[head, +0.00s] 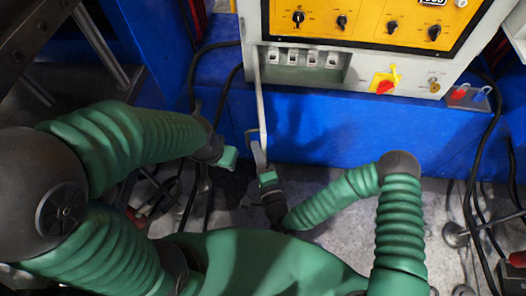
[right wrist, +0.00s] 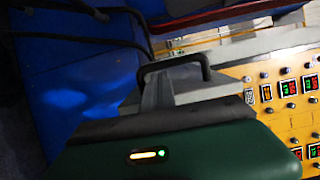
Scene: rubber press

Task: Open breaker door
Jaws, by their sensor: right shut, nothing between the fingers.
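The breaker door (head: 260,100) shows nearly edge-on in the head view as a thin pale strip. It stands swung out from the left side of the breaker compartment (head: 308,76), towards me. Several white breakers (head: 293,57) are exposed inside. My right gripper (head: 257,153) is shut and empty at the near end of the door; whether it touches the door is unclear. In the right wrist view a dark, bent bar (right wrist: 175,64) shows beyond the green gripper body. My left gripper (head: 229,158) is left of the door and apart from it; its fingers cannot be made out.
The yellow control panel (head: 372,20) with black knobs is above the compartment. A red rotary switch (head: 385,86) is to its right. The blue machine base (head: 340,130) lies below the box. Black cables (head: 190,85) hang at the left and right.

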